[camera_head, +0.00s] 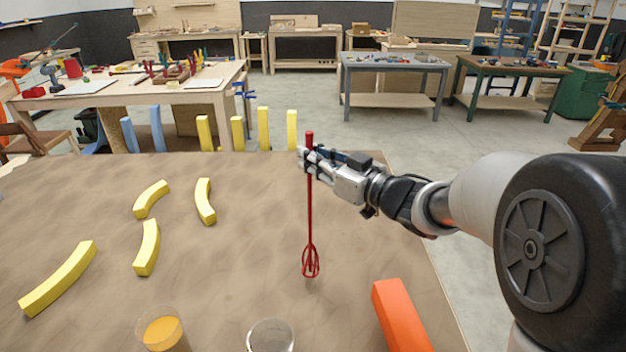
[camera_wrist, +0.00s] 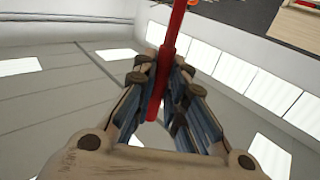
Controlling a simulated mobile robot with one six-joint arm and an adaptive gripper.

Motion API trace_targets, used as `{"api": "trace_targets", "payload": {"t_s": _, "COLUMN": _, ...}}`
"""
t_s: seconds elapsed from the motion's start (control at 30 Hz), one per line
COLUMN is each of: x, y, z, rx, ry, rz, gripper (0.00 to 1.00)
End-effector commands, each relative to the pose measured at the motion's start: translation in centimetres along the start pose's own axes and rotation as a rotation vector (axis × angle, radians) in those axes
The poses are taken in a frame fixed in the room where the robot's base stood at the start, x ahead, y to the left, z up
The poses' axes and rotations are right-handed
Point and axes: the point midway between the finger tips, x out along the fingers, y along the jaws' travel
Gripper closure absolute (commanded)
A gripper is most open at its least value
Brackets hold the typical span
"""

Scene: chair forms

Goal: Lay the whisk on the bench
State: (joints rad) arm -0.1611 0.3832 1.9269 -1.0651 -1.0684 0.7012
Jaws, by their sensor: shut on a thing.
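A red whisk (camera_head: 309,215) hangs upright in the head view, its wire loops pointing down and its handle end on top. My gripper (camera_head: 308,160) is shut on the upper part of the handle. The whisk's loops show against the brown bench (camera_head: 240,265); I cannot tell exactly how far they are above its surface. In the wrist view the red handle (camera_wrist: 172,40) runs between the two fingers of my gripper (camera_wrist: 160,85). The whisk's loops are not in the wrist view.
Several yellow curved pieces (camera_head: 60,280) lie on the bench's left. A glass of orange liquid (camera_head: 163,330), a clear glass (camera_head: 270,337) and an orange block (camera_head: 402,316) stand near the front. Upright yellow pieces (camera_head: 263,128) show at the far edge. The bench around the whisk is bare.

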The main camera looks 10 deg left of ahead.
Motion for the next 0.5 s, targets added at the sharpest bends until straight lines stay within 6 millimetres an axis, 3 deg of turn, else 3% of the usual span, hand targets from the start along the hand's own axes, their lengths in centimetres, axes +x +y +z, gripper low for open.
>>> {"api": "trace_targets", "payload": {"t_s": 0.1, "x": 0.0, "y": 0.0, "z": 2.8, "rx": 0.006, "ry": -0.003, "rz": 0.001, "gripper": 1.0}}
{"api": "trace_targets", "payload": {"t_s": 0.2, "x": 0.0, "y": 0.0, "z": 3.9, "rx": 0.003, "ry": -0.001, "rz": 0.0, "gripper": 1.0}}
{"api": "trace_targets", "payload": {"t_s": 0.5, "x": 0.0, "y": 0.0, "z": 4.2, "rx": 0.001, "ry": 0.001, "rz": 0.0, "gripper": 1.0}}
